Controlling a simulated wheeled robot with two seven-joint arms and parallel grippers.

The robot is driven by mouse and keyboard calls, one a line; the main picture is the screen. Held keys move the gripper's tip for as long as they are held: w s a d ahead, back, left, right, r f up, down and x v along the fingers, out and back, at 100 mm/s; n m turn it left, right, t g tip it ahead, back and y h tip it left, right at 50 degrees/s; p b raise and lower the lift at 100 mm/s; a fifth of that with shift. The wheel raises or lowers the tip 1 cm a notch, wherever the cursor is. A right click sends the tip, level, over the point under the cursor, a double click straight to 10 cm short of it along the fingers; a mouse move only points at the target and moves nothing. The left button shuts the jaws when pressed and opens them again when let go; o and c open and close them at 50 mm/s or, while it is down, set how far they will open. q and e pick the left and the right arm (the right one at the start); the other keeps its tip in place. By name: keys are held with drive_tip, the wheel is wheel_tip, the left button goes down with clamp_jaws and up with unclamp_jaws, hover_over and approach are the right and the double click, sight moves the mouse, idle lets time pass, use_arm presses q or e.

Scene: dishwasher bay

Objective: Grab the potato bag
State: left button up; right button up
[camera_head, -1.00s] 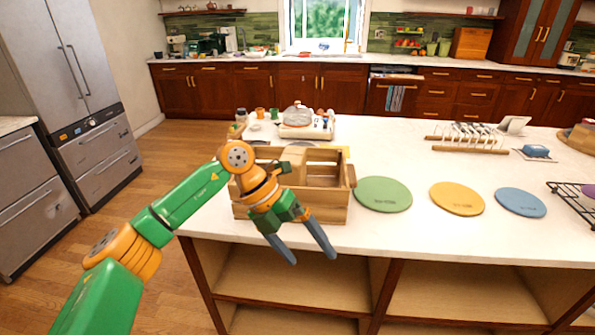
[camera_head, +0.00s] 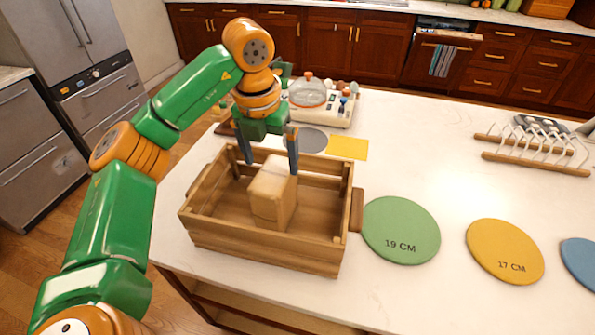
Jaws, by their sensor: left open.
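A tan, block-shaped package (camera_head: 273,192) stands upright in the wooden crate (camera_head: 265,252) on the white counter. It is the only thing I see in the crate that could be the potato bag; I see no label on it. My left gripper (camera_head: 270,163) is open above the crate, with its dark fingers pointing down. In the picture the fingertips lie at either side of the package's top; I cannot tell if they touch it. My right gripper is not in view.
Green (camera_head: 400,229), yellow (camera_head: 505,250) and blue (camera_head: 581,262) round mats lie right of the crate. A white appliance with a glass-lidded pot (camera_head: 308,92) stands behind it. A wooden rack (camera_head: 533,150) is at the right. Counter behind the mats is clear.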

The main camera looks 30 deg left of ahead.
sight(273, 174)
use_arm(q)
drive_tip(key=shift+w+f, duration=0.25)
drive_tip(key=shift+w, duration=0.15)
drive_tip(key=f+p, duration=0.1)
drive_tip(key=s+f+p, duration=0.1)
drive_tip(key=f, duration=0.1)
wheel_tip(273, 174, down, 2)
drive_tip(key=shift+w+f+p, duration=0.15)
drive_tip(key=shift+f+p, duration=0.1)
drive_tip(key=shift+p, duration=0.05)
drive_tip(key=shift+w+f, duration=0.25)
drive_tip(key=shift+w, duration=0.15)
drive_tip(key=shift+s, duration=0.1)
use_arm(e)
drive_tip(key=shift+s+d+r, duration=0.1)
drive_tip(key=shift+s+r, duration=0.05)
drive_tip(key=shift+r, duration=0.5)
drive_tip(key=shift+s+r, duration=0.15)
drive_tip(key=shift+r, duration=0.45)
use_arm(q)
drive_tip(key=shift+s, duration=0.15)
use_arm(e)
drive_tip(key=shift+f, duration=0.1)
use_arm(q)
drive_tip(key=shift+f+b, duration=0.2)
drive_tip(key=shift+b, duration=0.1)
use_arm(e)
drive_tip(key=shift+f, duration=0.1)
use_arm(q)
drive_tip(key=shift+c, duration=0.2)
